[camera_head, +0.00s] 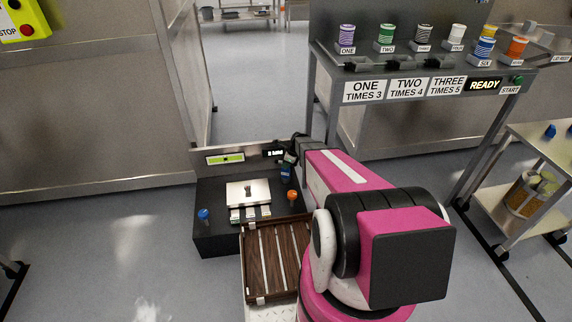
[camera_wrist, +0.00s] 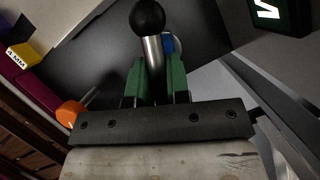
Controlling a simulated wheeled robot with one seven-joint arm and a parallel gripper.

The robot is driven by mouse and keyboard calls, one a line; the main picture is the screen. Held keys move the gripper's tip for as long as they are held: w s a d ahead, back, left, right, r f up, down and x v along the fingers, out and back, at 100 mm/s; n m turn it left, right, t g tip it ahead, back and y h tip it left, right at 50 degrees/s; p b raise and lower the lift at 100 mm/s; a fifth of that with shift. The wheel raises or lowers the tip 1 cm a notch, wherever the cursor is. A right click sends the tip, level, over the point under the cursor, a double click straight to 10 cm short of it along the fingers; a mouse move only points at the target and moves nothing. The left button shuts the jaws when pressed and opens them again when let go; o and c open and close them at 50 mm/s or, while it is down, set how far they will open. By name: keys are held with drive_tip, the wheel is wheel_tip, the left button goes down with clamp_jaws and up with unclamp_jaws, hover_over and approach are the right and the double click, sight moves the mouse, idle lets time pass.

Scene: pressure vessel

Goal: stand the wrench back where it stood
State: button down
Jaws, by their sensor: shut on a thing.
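My gripper (camera_wrist: 155,85) has green fingers and is shut on a steel rod topped by a black ball (camera_wrist: 148,17), seemingly the wrench. The rod stands up between the fingers; its lower end is hidden. In the head view my gripper (camera_head: 290,157) is small, at the back right of a black bench unit (camera_head: 217,237), partly hidden by my arm. I cannot tell whether the rod touches anything below. The place where the wrench stood cannot be made out.
An orange knob (camera_head: 292,196) and a blue knob (camera_head: 203,215) stand on the unit around a pale plate (camera_head: 240,198). A slatted brown tray (camera_head: 262,262) lies in front. In the wrist view a yellow block (camera_wrist: 22,55) reads "4 MM". A table with colored spools (camera_head: 347,36) stands behind.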

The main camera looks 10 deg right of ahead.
drive_tip(key=c, duration=1.1)
unclamp_jaws()
drive_tip(key=v, duration=1.1)
drive_tip(key=shift+d+r, duration=0.15)
drive_tip(key=shift+r, duration=0.2)
drive_tip(key=shift+s+r, duration=0.15)
drive_tip(key=shift+r, duration=0.05)
drive_tip(key=s+a+r+n+h, duration=0.1)
drive_tip(key=s+r+n, duration=0.3)
drive_tip(key=s+n, duration=0.3)
drive_tip(key=s+a+r+n+g+h, duration=0.1)
drive_tip(key=s+r+n, duration=0.3)
drive_tip(key=s+n, duration=0.4)
drive_tip(key=s+a+r+n+h, duration=0.2)
drive_tip(key=s+r+n, duration=0.3)
drive_tip(key=s+n, duration=0.2)
drive_tip(key=shift+s+n+g, duration=0.3)
drive_tip(key=shift+s+g, duration=0.1)
drive_tip(key=shift+s, duration=0.7)
drive_tip(key=shift+a, duration=0.1)
